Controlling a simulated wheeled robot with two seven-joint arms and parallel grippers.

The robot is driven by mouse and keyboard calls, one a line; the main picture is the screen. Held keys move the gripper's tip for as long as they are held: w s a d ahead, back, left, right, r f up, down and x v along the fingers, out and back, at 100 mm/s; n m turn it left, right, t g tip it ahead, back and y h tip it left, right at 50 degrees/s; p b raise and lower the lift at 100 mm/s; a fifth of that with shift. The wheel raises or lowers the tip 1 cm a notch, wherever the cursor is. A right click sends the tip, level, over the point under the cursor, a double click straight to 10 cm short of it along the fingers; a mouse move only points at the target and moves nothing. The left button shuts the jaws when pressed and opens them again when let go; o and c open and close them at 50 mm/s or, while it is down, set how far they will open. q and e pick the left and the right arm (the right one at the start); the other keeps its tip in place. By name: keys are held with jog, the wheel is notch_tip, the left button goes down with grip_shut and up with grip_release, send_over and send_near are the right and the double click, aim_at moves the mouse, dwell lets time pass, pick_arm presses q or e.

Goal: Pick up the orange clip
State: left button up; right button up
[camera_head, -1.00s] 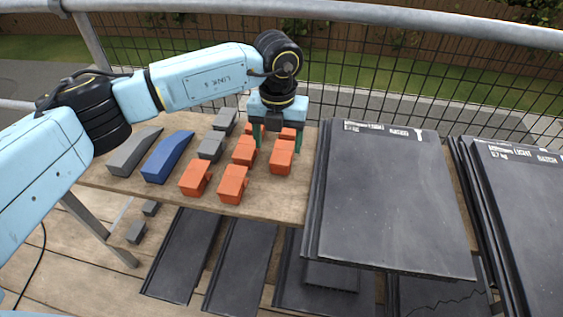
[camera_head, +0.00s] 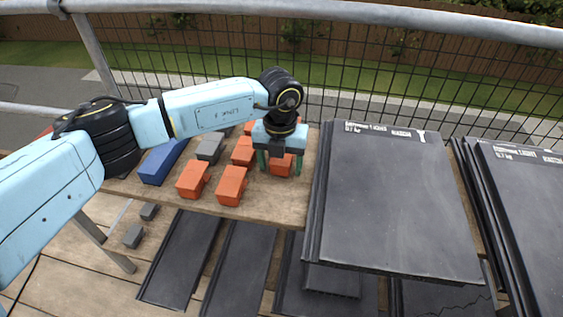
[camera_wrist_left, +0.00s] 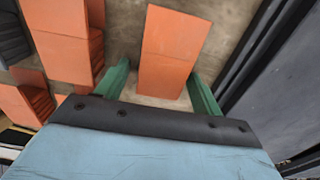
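Several orange clips lie on the wooden bench. One orange clip (camera_head: 281,166) at the right of the group is under my left gripper (camera_head: 280,165). In the left wrist view the same orange clip (camera_wrist_left: 168,55) lies between the two green fingers, with a gap to each finger. My left gripper is open, pointing down, its fingers on either side of the clip. The clip's upper part is hidden by the gripper in the head view. My right gripper is not in view.
Other orange clips (camera_head: 232,185) stand close to the left. Grey wedges (camera_head: 209,148) and a blue wedge (camera_head: 161,161) lie further left. A stack of dark tiles (camera_head: 390,200) stands close on the right. The bench front edge is clear.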

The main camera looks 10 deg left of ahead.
aim_at(280, 161)
pick_arm(q)
jog(key=c, duration=1.2)
jog(key=shift+o, duration=0.2)
jog(key=shift+r, duration=0.15)
